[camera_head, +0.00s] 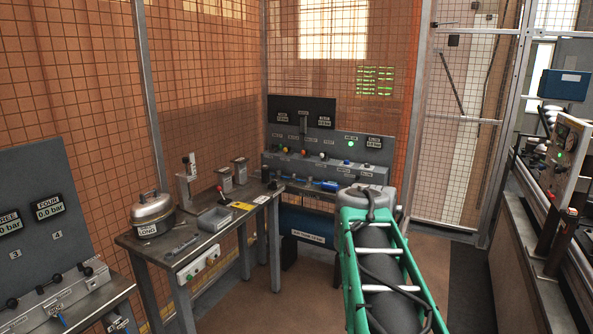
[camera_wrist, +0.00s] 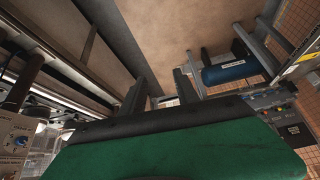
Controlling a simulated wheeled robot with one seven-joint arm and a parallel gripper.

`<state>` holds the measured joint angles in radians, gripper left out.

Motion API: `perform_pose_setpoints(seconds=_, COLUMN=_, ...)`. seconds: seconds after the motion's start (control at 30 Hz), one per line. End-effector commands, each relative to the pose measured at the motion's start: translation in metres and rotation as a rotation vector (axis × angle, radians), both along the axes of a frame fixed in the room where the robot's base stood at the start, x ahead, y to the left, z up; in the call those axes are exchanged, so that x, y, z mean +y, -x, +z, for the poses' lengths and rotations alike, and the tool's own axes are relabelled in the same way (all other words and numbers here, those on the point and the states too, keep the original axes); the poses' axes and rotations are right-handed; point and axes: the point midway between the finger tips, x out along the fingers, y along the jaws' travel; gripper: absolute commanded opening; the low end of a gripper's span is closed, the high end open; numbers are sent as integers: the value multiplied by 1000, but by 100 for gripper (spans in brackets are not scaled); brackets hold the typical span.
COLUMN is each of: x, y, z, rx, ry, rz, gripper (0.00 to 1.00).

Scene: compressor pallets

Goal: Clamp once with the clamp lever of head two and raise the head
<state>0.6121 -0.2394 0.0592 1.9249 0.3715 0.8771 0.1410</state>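I cannot pick out the clamp lever of head two for certain in either view. In the head view, a back test bench (camera_head: 325,166) carries coloured knobs, blue fittings and a lit green lamp; its labels are too small to read surely. At the lower left, another panel (camera_head: 30,225) reads 0.0 bar on its displays and bears the numbers 3 and 4, with black-knobbed levers (camera_head: 54,279) below. My gripper (camera_wrist: 161,93) shows in the wrist view as two dark fingers standing apart, with nothing seen between them. Its fingertips are hidden in the head view.
A side table (camera_head: 160,240) holds a round lidded pot (camera_head: 152,214), a grey tray (camera_head: 214,219) and a small red-knobbed lever (camera_head: 222,192). A blue tank (camera_head: 311,238) lies under the back bench. A rail line with a gauge box (camera_head: 566,143) runs along the right. Mesh fencing encloses the area.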

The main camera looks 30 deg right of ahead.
Motion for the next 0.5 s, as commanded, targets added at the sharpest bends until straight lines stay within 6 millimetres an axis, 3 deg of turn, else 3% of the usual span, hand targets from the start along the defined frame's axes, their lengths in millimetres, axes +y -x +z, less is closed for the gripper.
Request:
perform_pose_setpoints(seconds=0.03, x=44, y=-14, z=-11, rx=20, ry=-15, rz=134, gripper=37)
perform_pose_setpoints(seconds=0.13, x=128, y=-26, z=-37, rx=67, ry=-43, rz=402, gripper=37)
perform_pose_setpoints(seconds=0.2, x=187, y=-23, z=-57, rx=102, ry=-59, rz=593, gripper=37)
perform_pose_setpoints(seconds=0.3, x=258, y=-6, z=-86, rx=148, ry=-80, rz=842, gripper=37)
perform_pose_setpoints(seconds=0.4, x=305, y=15, z=-107, rx=183, ry=-94, rz=1020, gripper=37)
perform_pose_setpoints(seconds=0.5, x=326, y=28, z=-118, rx=203, ry=-101, rz=1109, gripper=37)
